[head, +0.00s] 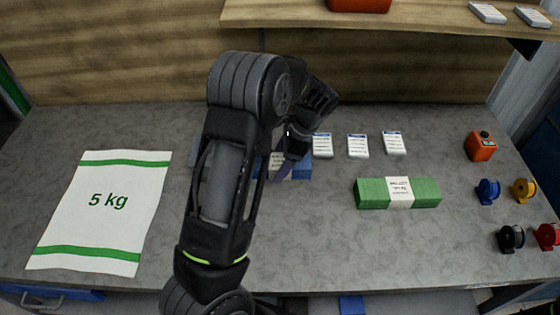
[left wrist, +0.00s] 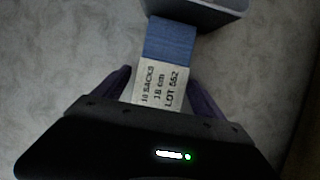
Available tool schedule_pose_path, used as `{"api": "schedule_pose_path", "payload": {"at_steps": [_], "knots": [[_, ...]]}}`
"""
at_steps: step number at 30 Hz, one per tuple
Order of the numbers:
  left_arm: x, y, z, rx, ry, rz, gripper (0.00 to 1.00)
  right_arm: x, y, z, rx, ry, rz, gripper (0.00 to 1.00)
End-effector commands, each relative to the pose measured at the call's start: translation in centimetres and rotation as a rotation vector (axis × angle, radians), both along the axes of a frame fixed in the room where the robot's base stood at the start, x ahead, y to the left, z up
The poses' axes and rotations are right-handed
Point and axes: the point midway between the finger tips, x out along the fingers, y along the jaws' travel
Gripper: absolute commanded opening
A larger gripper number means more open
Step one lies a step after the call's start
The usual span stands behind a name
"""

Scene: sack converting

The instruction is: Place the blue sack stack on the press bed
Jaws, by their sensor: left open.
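The blue sack stack (head: 302,170) lies on the grey bench, partly hidden by my left arm. Its white paper band, printed "10 SACKS 18 cm LOT 552", shows in the left wrist view above my gripper, with the blue stack (left wrist: 170,42) running on beyond it. My left gripper (head: 284,168) is at the stack, pointing down. In the left wrist view its fingers stand apart on either side of the band; I cannot tell whether they touch it. A grey object (left wrist: 205,10) is at the stack's far end; I cannot tell whether it is the press bed. My right gripper is not in view.
A green sack stack (head: 420,193) lies to the right. A white "5 kg" sack (head: 105,210) lies flat at left. Several white cards (head: 358,146) lie behind. An orange device (head: 480,146) and several coloured spools (head: 487,191) stand at right. The bench's front middle is clear.

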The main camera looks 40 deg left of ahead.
Motion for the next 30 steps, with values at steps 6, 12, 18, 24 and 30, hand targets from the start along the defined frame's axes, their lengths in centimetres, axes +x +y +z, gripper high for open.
{"api": "schedule_pose_path", "payload": {"at_steps": [6,12,18,24,30], "knots": [[0.0,0.0,0.2,0.000,0.000,0.000,0.81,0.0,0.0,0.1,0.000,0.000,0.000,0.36],[0.3,-0.5,2.2,0.000,0.000,0.000,0.81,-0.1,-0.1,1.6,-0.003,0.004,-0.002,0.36],[1.2,-1.6,6.0,0.000,-0.001,-0.001,0.81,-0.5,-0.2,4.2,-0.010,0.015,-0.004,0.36],[2.2,-2.9,9.7,0.000,-0.001,-0.001,0.81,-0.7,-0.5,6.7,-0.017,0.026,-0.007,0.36],[2.7,-3.6,11.4,0.000,0.000,-0.001,0.81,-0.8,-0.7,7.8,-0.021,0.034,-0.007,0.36]]}}
